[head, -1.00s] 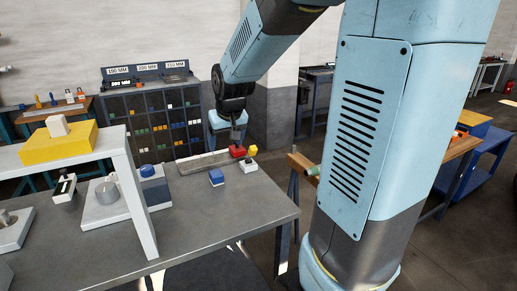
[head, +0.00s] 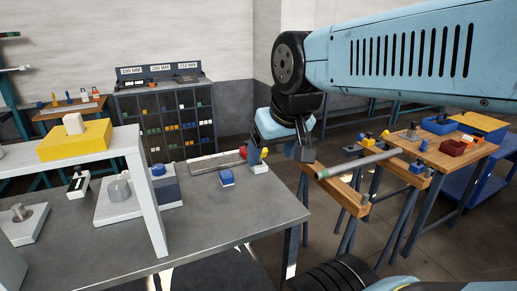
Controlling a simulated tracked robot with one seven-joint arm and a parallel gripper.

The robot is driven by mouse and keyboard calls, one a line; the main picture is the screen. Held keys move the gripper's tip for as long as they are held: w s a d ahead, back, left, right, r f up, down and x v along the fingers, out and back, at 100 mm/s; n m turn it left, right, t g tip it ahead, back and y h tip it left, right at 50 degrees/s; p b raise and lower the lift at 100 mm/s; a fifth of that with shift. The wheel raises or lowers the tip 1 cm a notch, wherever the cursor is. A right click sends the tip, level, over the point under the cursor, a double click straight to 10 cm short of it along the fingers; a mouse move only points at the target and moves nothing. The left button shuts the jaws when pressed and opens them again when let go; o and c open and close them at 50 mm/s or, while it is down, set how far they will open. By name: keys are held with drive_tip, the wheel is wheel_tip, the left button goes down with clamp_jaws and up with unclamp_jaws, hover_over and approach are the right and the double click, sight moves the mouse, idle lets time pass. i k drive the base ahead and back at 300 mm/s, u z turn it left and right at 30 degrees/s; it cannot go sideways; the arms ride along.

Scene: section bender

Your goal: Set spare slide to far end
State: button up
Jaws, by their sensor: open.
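A long grey rail (head: 212,163) lies along the back of the grey bench (head: 210,215). A red block (head: 243,152), which may be the slide, sits at its right end, partly hidden. A block with a yellow knob (head: 264,153) stands beside that end, and a small blue block (head: 226,177) sits in front of the rail. No label shows which piece is the spare slide. My gripper (head: 303,155) is open, with nothing seen in it, to the right of the rail's end. Its fingertips are small and dark here.
A pipe with a green end (head: 350,165) lies across wooden trestles (head: 338,190) just right of my gripper. A white frame (head: 150,205) with a yellow block (head: 75,141) stands at the bench's left. The bench's front right is clear.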

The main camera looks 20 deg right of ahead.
sight(242, 150)
drive_tip(key=u, duration=0.05)
drive_tip(key=k, duration=1.1)
drive_tip(key=z, duration=0.65)
drive_tip(key=i, duration=1.65)
drive_tip(key=u, duration=0.6)
